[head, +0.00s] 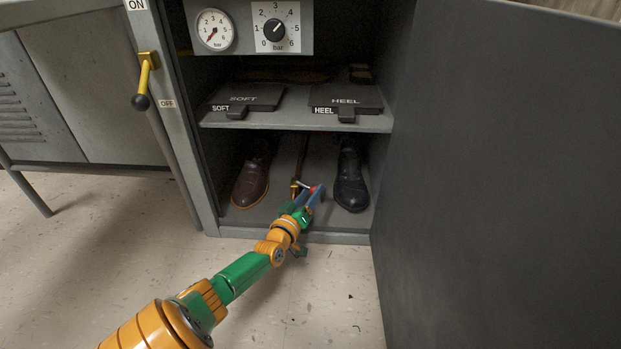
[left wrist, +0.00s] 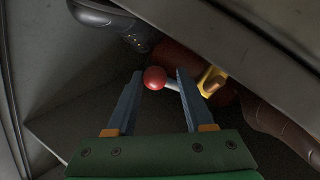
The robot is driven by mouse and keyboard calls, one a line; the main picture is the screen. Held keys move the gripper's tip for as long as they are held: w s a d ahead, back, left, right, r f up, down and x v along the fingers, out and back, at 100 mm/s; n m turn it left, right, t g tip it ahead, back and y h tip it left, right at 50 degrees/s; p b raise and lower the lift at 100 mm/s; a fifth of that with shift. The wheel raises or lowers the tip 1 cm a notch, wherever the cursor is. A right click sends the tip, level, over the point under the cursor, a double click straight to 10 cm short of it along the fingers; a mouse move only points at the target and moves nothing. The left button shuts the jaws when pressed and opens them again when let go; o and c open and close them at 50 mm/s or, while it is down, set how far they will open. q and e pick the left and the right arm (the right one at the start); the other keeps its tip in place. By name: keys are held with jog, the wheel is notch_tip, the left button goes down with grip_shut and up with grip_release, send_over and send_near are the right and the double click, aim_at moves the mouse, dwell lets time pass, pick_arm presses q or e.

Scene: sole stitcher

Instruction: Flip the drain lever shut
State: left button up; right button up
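The drain lever (left wrist: 155,78) has a red ball knob on a pale rod that comes from a brass valve (left wrist: 212,82). In the head view the brass valve (head: 295,187) sits on a pipe between the two shoes, low in the cabinet; the lever's knob is mostly hidden by my gripper. My left gripper (head: 312,194) reaches into the lower compartment. In the left wrist view its blue fingers (left wrist: 158,76) are apart, with the knob and rod between their tips; I cannot tell whether either finger touches. My right gripper is not in view.
A brown shoe (head: 252,184) stands left of the valve, a dark shoe (head: 351,182) right. The shelf (head: 300,122) with SOFT and HEEL plates lies above. The open cabinet door (head: 500,180) fills the right. A yellow lever (head: 145,80) is on the left frame.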

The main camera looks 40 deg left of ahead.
pick_arm(q)
grip_shut()
jog(key=shift+r, duration=0.1)
dwell(1.0)
